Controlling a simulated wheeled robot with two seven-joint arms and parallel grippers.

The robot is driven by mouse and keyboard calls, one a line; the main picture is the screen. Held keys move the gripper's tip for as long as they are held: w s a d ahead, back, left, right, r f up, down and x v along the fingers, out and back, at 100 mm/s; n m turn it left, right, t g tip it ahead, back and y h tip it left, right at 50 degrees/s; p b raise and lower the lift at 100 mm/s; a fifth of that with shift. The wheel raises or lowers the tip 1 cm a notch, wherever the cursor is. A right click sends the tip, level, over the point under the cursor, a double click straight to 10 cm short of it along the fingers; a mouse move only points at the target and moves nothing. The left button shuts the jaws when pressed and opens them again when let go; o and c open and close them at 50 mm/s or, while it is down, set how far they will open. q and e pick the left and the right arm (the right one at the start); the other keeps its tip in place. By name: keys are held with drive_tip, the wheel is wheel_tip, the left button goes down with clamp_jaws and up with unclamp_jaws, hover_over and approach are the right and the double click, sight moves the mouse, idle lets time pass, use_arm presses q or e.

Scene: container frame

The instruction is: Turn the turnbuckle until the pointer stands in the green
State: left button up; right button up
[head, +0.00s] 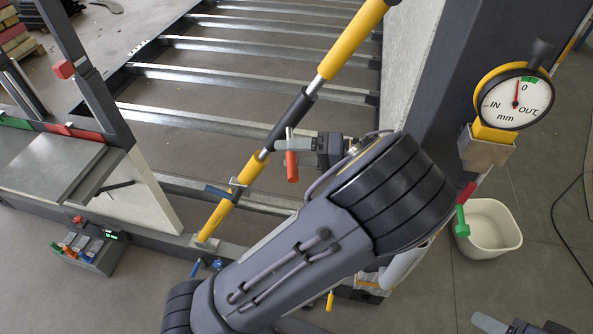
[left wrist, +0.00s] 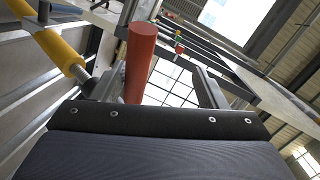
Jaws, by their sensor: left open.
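The turnbuckle (head: 297,108), a long slanting rod with yellow ends and a black middle, runs across the frame. A red handle (head: 291,166) is beside it; it also shows in the left wrist view (left wrist: 140,62). My left gripper (head: 290,142) is open at the handle, which stands between its fingers, nearer the left finger in the left wrist view. I cannot tell whether they touch. The round dial gauge (head: 505,108) reads IN, OUT and mm; its red pointer (head: 517,92) points up, at about the left edge of the green mark (head: 527,79). My right gripper (head: 520,326) is barely in view.
Metal crossbars (head: 240,82) span the frame behind the turnbuckle. A white bucket (head: 489,228) stands on the floor below the gauge. My left arm covers the lower middle.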

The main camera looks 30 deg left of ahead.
use_arm(q)
drive_tip(key=o, duration=0.7)
drive_tip(key=r, duration=0.1)
drive_tip(key=s+d+r, duration=0.1)
drive_tip(key=s+r, duration=0.1)
drive_tip(key=r, duration=0.1)
drive_tip(key=shift+s+d+r, duration=0.1)
drive_tip(key=shift+s+d, duration=0.1)
drive_tip(key=shift+s, duration=0.05)
drive_tip(key=shift+s+d+r, duration=0.7)
drive_tip(key=shift+s+r, duration=0.05)
drive_tip(key=shift+s, duration=0.15)
drive_tip(key=c, duration=0.8)
drive_tip(key=s+d+r, duration=0.1)
drive_tip(key=s, duration=0.1)
drive_tip(key=s+d+r, duration=0.1)
drive_tip(key=s, duration=0.1)
drive_tip(key=s+d+r, duration=0.1)
drive_tip(key=s, duration=0.2)
drive_tip(key=shift+s+d+r+b, duration=0.1)
drive_tip(key=shift+d+r+b, duration=0.05)
drive_tip(key=shift+d+b, duration=0.25)
drive_tip(key=shift+c, duration=0.2)
